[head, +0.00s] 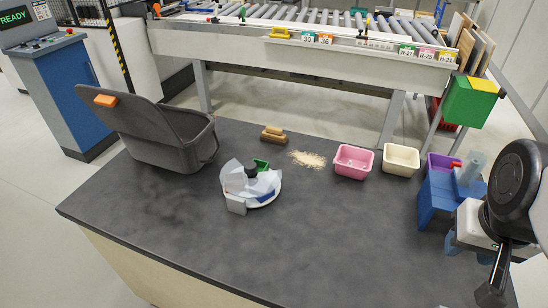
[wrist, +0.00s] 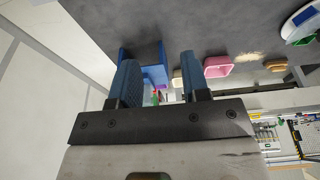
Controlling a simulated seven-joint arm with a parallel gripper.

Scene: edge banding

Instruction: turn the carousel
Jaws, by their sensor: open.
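The carousel (head: 265,201) is a round white turntable near the middle of the dark table. It has upright translucent dividers, a dark centre knob (head: 251,168), a green piece and a blue piece in its sections, and a pale block at its front edge. In the wrist view, part of the carousel (wrist: 292,30) shows at the top right corner, cut off by the frame. My gripper (head: 468,250) is at the right side of the table, well apart from the carousel. In the wrist view my gripper (wrist: 162,80) has its two blue fingers spread, with nothing held between them.
A blue holder (head: 434,197) stands close by my gripper. A pink bin (head: 353,162) and a cream bin (head: 401,160) stand at the back edge, beside shavings (head: 308,159) and a brush (head: 273,134). A grey tub (head: 165,140) is at left. The front table is clear.

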